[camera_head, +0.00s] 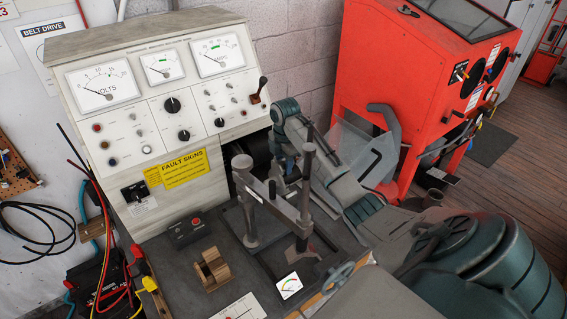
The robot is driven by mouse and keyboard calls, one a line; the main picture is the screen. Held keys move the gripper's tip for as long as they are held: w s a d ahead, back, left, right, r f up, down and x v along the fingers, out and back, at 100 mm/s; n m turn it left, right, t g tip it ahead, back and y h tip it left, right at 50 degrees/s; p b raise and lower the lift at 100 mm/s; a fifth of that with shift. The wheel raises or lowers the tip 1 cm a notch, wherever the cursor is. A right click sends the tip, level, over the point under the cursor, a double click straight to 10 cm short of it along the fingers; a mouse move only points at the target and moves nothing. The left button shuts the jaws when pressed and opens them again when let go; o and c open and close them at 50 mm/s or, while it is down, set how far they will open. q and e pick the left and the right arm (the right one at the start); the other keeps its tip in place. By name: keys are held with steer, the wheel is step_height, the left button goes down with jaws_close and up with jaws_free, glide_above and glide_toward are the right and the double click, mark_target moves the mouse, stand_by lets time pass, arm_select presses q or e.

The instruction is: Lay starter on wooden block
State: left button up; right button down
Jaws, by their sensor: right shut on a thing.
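The wooden block (212,270) sits on the grey bench top, left of the black clamp stand. It is a small brown block with a notched top, and nothing lies on it. My right arm comes in from the lower right and bends down behind the stand. My right gripper (285,168) is near the opening under the meter panel, partly hidden by the stand's posts. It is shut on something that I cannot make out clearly. A dark rounded body (258,152) shows beside it in the opening; I cannot tell whether this is the starter. My left gripper is not in view.
The clamp stand (304,205) rises between the block and my right gripper. A red-button box (187,232) lies behind the block. A red cabinet (405,75) stands at the back right.

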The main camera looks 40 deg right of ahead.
steer(key=shift+w+r, duration=0.1)
steer(key=shift+r, duration=0.4)
steer(key=shift+r, duration=0.4)
steer(key=shift+r, duration=0.3)
steer(key=shift+r, duration=0.4)
steer(key=shift+r, duration=0.3)
steer(key=shift+f, duration=0.1)
stand_by(0.8)
